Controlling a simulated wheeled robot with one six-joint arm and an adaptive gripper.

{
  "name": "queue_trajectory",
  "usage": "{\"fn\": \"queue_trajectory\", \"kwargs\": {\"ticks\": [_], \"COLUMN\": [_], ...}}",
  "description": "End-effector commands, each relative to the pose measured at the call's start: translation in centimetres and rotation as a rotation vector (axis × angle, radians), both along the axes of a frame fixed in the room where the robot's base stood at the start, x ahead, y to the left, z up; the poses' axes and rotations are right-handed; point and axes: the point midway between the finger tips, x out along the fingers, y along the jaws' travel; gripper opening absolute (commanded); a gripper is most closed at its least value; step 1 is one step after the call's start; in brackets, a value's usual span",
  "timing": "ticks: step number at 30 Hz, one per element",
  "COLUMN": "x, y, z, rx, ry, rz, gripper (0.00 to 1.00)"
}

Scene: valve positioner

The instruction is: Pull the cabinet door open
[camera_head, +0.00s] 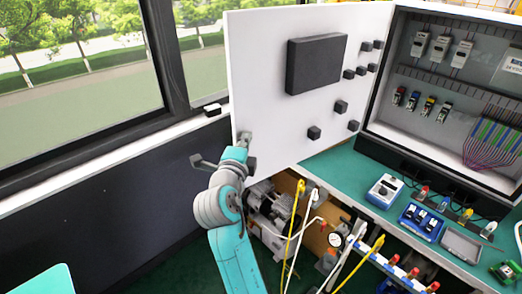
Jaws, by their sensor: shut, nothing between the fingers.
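The white cabinet door (270,120) stands swung wide open from the grey cabinet (400,75), hinged at the cabinet's left side. Its inner face shows, with a large black box (316,64) and several small black blocks. My gripper (244,139) is at the door's lower left corner, by its free edge. It looks small and is partly hidden by my teal and grey wrist. It is shut with nothing held. I cannot tell whether it touches the door. The door's outer face and handle are not clearly visible.
The cabinet interior holds meters (440,46) and several coloured modules. A green bench (342,172) below carries a blue-white device (384,190) and a blue switch box (421,222). Yellow and white rods (296,225) rise near my arm. A window wall (90,165) stands left.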

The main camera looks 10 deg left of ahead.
Motion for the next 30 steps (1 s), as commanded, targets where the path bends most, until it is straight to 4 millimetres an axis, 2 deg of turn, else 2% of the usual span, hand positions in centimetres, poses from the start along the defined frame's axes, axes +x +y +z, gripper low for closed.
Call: {"fn": "queue_trajectory", "kwargs": {"ticks": [1, 6, 15, 21, 30], "x": [0.7, 3.2, 7.3, 8.6, 8.8], "y": [1.0, 3.6, 7.4, 8.6, 8.8], "z": [0.2, 0.2, 0.2, 0.1, 0.1], "rx": [-0.001, -0.001, -0.002, -0.001, 0.000], "ry": [-0.002, -0.003, -0.003, -0.003, -0.003], "rz": [-0.005, -0.012, -0.012, -0.011, -0.011], "gripper": [0.00, 0.00, 0.00, 0.00, 0.00]}}
